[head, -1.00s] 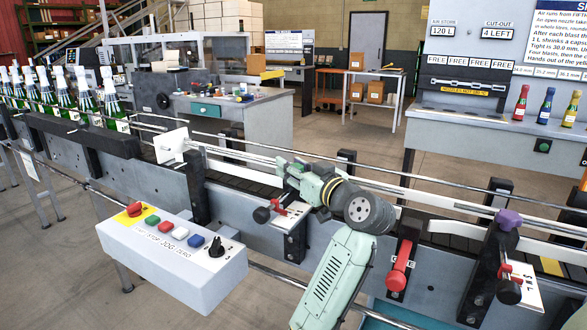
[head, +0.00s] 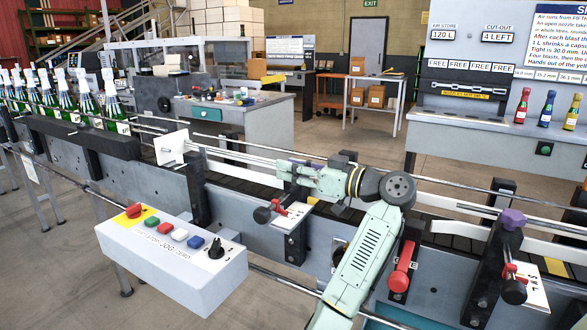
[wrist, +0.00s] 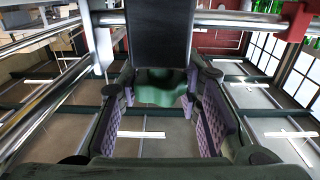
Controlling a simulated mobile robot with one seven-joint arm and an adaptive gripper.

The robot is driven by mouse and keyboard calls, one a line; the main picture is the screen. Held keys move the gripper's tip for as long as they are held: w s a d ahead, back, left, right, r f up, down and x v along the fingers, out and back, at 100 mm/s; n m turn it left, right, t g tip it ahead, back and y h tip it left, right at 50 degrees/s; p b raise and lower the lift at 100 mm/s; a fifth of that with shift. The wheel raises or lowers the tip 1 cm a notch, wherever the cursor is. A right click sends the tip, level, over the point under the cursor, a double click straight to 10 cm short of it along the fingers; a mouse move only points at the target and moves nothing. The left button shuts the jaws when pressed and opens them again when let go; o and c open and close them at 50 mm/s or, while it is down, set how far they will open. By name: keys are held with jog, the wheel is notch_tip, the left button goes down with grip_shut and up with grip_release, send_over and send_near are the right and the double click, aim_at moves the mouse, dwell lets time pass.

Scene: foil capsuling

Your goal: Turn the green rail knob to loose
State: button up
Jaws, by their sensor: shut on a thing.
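The green rail knob (wrist: 160,90) shows in the wrist view, below the end of a dark post (wrist: 160,32), between the purple-padded fingers of my gripper (wrist: 160,98). The fingers are closed in on its two sides. How far the knob is turned I cannot tell. In the head view my gripper (head: 290,172) lies almost level at the conveyor's near rail, above a white plate with a black-and-red knob (head: 264,213). My gripper hides the green knob in that view.
A purple knob (head: 512,219) tops a black post at right. A red handle (head: 402,268) hangs on the conveyor's front, close to my arm. A control box (head: 172,256) juts out at front left. Steel rails run along the belt. Foil-topped bottles (head: 85,95) stand at far left.

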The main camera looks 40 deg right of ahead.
jog(key=o, duration=1.2)
notch_tip(320, 180, up, 10)
jog(key=shift+r, duration=0.1)
